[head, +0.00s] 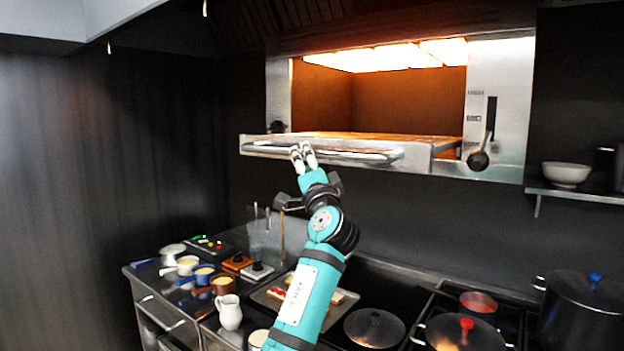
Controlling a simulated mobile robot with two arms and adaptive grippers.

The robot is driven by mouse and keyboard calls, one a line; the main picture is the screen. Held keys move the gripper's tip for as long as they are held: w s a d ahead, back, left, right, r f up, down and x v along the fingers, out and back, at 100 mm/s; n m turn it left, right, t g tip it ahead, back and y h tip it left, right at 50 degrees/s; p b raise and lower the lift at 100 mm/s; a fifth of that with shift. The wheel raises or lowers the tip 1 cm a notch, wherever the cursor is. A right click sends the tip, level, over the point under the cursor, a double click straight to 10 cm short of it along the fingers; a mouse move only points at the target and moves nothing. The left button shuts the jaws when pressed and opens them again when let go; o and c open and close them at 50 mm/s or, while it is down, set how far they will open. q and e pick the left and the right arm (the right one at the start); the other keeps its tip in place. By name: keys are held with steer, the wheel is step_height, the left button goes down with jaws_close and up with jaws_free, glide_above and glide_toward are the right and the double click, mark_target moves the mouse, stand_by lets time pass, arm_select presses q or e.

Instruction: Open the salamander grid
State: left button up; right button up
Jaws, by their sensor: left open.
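The salamander (505,80) is a steel-fronted broiler on the back wall with glowing heating panels at its top. Its grid (385,137) is a flat rack inside the lit cavity, with a steel front (420,156) that juts out a little past the housing. A long horizontal bar handle (355,156) runs along that front. My left gripper (303,153) is open, its white fingertips at the left-middle part of the handle. I cannot tell whether the fingers touch the bar or straddle it. My right gripper is not in view.
A lever with a dark knob (478,160) sits on the salamander's right side. A shelf at right holds a white bowl (566,174). Below are a tray of food (345,300), a white jug (229,312), small pots, and a stove with a large dark pot (582,310).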

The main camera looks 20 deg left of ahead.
arm_select(q)
steer(key=v, duration=0.7)
steer(key=shift+s+d, duration=0.2)
steer(key=shift+s, duration=0.05)
steer(key=shift+f, duration=0.15)
